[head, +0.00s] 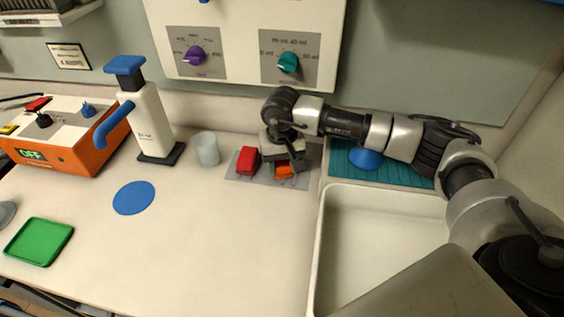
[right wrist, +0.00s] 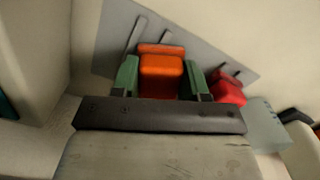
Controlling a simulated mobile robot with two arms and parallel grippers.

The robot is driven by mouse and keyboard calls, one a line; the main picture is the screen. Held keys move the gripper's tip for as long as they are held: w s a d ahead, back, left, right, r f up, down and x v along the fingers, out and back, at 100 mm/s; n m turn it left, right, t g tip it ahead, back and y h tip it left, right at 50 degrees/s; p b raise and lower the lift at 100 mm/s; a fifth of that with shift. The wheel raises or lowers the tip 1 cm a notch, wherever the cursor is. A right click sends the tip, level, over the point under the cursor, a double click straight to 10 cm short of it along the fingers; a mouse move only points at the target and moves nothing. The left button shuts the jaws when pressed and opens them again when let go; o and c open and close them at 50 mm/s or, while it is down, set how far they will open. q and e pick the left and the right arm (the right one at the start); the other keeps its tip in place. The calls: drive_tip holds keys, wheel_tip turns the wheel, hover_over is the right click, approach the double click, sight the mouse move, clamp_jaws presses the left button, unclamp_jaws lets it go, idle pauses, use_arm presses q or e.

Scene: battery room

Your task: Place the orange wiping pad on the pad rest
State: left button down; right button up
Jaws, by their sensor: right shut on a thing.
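The orange wiping pad (right wrist: 161,74) sits between the green-tipped fingers of my right gripper (right wrist: 160,80) in the right wrist view. In the head view the orange pad (head: 285,171) shows under my right gripper (head: 287,165), which is shut on it. The grey pad rest (head: 263,179) lies on the counter under them. It also shows in the right wrist view as a grey plate (right wrist: 115,35) with thin raised bars. I cannot tell whether the pad touches the rest. A red pad (head: 247,160) is on the rest to the left. My left gripper is not in view.
A clear cup (head: 206,149) and a white pump bottle (head: 146,125) stand left of the rest. A white basin (head: 322,240) and a teal mat (head: 345,173) with a blue object (head: 365,159) are to the right. The front counter is clear around a blue disc (head: 134,198).

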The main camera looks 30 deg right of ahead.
sight(282, 163)
drive_tip(key=o, duration=1)
wheel_tip(282, 163, up, 12)
drive_tip(key=shift+r+b, duration=0.15)
drive_tip(key=shift+b, duration=0.2)
